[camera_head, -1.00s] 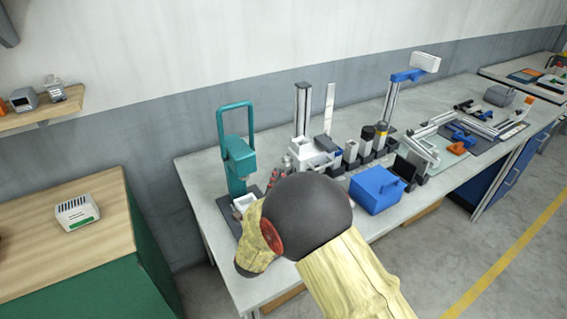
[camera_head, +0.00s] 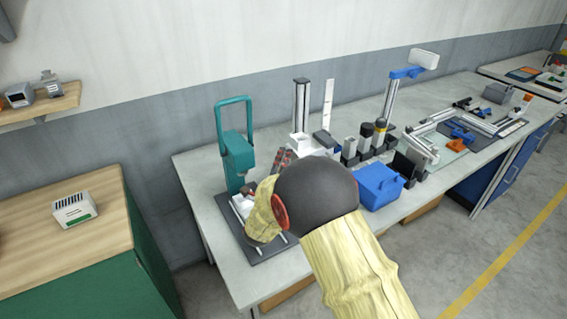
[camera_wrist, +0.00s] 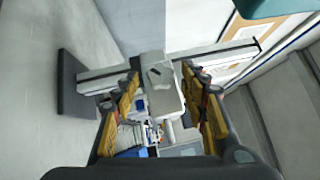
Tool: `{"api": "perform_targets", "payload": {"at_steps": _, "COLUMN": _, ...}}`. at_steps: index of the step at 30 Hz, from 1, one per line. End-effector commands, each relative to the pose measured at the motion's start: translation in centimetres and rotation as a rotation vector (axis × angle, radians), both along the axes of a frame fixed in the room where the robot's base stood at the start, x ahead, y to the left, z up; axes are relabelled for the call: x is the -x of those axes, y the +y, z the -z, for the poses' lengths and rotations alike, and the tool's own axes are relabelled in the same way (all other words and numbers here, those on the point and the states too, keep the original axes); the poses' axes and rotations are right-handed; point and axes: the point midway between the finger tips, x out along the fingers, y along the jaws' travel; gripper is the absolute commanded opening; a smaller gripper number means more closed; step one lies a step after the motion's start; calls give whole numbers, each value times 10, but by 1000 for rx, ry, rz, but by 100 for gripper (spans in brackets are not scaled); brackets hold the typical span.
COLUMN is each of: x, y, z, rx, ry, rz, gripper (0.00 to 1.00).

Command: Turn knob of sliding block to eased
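A pale grey block with a rounded knob-like piece (camera_wrist: 159,74) on its face sits near the middle of the wrist view. It seems to be the sliding block (camera_wrist: 170,100), on a rail or column (camera_wrist: 222,50) that crosses the picture. My gripper (camera_wrist: 162,74) is open, with one yellow-padded finger on each side of the block. I see no clear contact; the depth gap cannot be told. My forearm and wrist hide much of that area.
A teal press (camera_head: 237,150) stands left of the column on the bench (camera_head: 205,190). A blue box (camera_head: 378,186) and several dark-based holders (camera_head: 367,137) stand to the right. A wooden-topped cabinet (camera_head: 95,235) is at left.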

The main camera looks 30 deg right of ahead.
Motion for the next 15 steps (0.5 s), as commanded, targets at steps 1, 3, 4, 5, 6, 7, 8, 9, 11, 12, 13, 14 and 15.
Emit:
{"api": "perform_targets", "payload": {"at_steps": 1, "x": 0, "y": 0, "z": 0, "rx": 0, "ry": 0, "rz": 0, "gripper": 39}}
{"api": "perform_targets", "payload": {"at_steps": 3, "x": 0, "y": 0, "z": 0, "rx": 0, "ry": 0, "rz": 0, "gripper": 35}}
{"api": "perform_targets", "payload": {"at_steps": 4, "x": 0, "y": 0, "z": 0, "rx": 0, "ry": 0, "rz": 0, "gripper": 34}}
{"api": "perform_targets", "payload": {"at_steps": 5, "x": 0, "y": 0, "z": 0, "rx": 0, "ry": 0, "rz": 0, "gripper": 32}}
{"api": "perform_targets", "payload": {"at_steps": 6, "x": 0, "y": 0, "z": 0, "rx": 0, "ry": 0, "rz": 0, "gripper": 30}}
{"api": "perform_targets", "payload": {"at_steps": 7, "x": 0, "y": 0, "z": 0, "rx": 0, "ry": 0, "rz": 0, "gripper": 28}}
{"api": "perform_targets", "payload": {"at_steps": 8, "x": 0, "y": 0, "z": 0, "rx": 0, "ry": 0, "rz": 0, "gripper": 26}}
{"api": "perform_targets", "payload": {"at_steps": 9, "x": 0, "y": 0, "z": 0, "rx": 0, "ry": 0, "rz": 0, "gripper": 24}}
{"api": "perform_targets", "payload": {"at_steps": 11, "x": 0, "y": 0, "z": 0, "rx": 0, "ry": 0, "rz": 0, "gripper": 21}}
{"api": "perform_targets", "payload": {"at_steps": 12, "x": 0, "y": 0, "z": 0, "rx": 0, "ry": 0, "rz": 0, "gripper": 18}}
{"api": "perform_targets", "payload": {"at_steps": 13, "x": 0, "y": 0, "z": 0, "rx": 0, "ry": 0, "rz": 0, "gripper": 17}}
{"api": "perform_targets", "payload": {"at_steps": 14, "x": 0, "y": 0, "z": 0, "rx": 0, "ry": 0, "rz": 0, "gripper": 15}}
{"api": "perform_targets", "payload": {"at_steps": 15, "x": 0, "y": 0, "z": 0, "rx": 0, "ry": 0, "rz": 0, "gripper": 13}}
